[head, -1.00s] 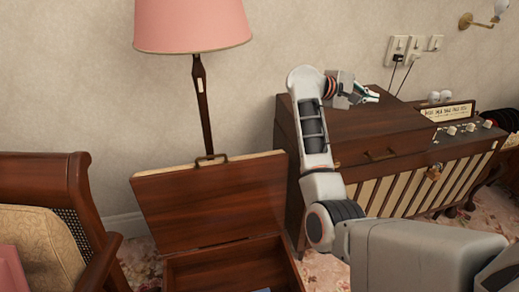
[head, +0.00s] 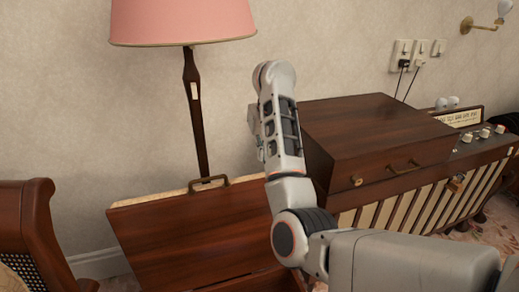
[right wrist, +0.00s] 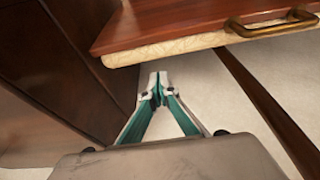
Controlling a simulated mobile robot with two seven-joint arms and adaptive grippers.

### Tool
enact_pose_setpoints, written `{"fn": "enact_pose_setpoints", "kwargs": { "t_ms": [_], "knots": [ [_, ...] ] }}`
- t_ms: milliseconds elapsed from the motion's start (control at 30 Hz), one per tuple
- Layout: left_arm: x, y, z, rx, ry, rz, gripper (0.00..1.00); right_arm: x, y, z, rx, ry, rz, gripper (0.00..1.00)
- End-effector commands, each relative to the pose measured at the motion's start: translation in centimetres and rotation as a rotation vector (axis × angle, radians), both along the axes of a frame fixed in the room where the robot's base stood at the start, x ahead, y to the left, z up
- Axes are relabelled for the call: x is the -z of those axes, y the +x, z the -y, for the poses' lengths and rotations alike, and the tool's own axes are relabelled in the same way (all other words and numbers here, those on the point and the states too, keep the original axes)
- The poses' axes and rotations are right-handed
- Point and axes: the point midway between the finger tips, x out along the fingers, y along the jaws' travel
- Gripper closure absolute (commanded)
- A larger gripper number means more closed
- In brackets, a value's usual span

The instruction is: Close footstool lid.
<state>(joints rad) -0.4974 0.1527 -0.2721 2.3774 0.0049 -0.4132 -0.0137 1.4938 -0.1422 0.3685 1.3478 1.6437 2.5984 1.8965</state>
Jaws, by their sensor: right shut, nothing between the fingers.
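The footstool's wooden lid (head: 190,235) stands open, leaning back, at the lower middle of the head view. Its brass handle (head: 209,183) is on the top edge. In the right wrist view the lid (right wrist: 165,20) shows its cream padded edge, with the handle (right wrist: 275,24) at upper right. My right gripper (right wrist: 158,88) is shut and empty, its fingertips just beyond the padded edge in that picture; I cannot tell the exact gap. In the head view its fingers are hidden behind my raised right arm, right of the lid. My left gripper is not in view.
A lamp with a pink shade (head: 183,20) stands behind the lid; its dark pole (head: 195,110) is close to the handle. A wooden cabinet (head: 375,135) stands to the right. A cane-sided chair (head: 25,220) is at left. The pale wall is close behind.

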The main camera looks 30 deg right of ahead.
Motion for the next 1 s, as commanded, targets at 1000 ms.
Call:
{"fn": "enact_pose_setpoints", "kwargs": {
  "t_ms": [1000],
  "knots": [
    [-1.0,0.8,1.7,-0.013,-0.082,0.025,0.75,4.8,1.3,0.7,-0.001,-0.004,0.009,1.00]
  ]
}}
